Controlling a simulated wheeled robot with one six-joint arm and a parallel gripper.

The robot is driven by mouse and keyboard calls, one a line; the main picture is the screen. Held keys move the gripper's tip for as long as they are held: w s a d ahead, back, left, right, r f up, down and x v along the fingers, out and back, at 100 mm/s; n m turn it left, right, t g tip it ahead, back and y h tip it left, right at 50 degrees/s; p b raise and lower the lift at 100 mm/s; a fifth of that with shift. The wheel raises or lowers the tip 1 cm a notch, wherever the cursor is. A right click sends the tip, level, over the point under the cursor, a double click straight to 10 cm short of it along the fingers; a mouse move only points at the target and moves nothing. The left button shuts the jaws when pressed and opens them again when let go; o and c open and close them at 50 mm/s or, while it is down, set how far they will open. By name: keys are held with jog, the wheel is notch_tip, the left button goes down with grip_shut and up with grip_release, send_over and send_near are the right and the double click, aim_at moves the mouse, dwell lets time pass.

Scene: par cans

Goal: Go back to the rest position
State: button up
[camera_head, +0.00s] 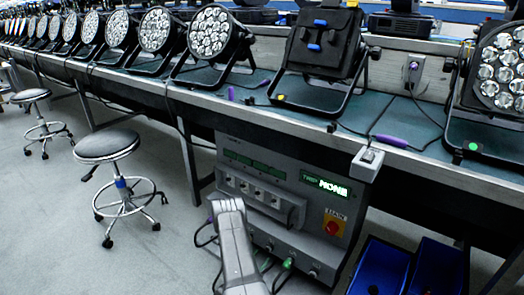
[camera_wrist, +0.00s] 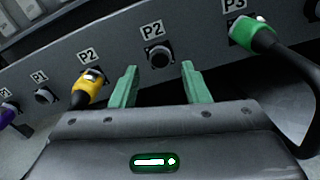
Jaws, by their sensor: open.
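My gripper (camera_wrist: 159,66) shows in the wrist view as two green fingers, spread apart with nothing between them. They point at a grey panel with labelled sockets. An empty socket (camera_wrist: 158,57) labelled P2 lies just beyond the gap between the fingertips. A yellow plug (camera_wrist: 90,80) sits left of the fingers, and a green plug (camera_wrist: 248,32) sits to the right, near the P3 label. In the head view my arm (camera_head: 236,250) reaches in front of the grey power unit (camera_head: 230,208) under the bench. The fingers cannot be made out there.
A purple plug (camera_wrist: 8,111) and an empty P1 socket (camera_wrist: 45,96) are farther left. The unit has a red knob (camera_head: 333,227). Blue bins (camera_head: 437,267) stand at right, a stool (camera_head: 108,146) at left. Par cans (camera_head: 213,31) line the bench (camera_head: 410,165).

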jog(key=shift+b+x, duration=0.35)
jog(key=shift+x, duration=1.15)
jog(key=shift+s, duration=0.1)
jog(key=p+v, duration=0.5)
jog(key=v, duration=0.9)
jog(key=b+x, duration=0.5)
jog(key=x, duration=0.9)
jog(key=shift+d+f, duration=0.1)
jog(key=shift+d, duration=0.05)
send_near(267, 251)
jog(key=shift+x, duration=1.35)
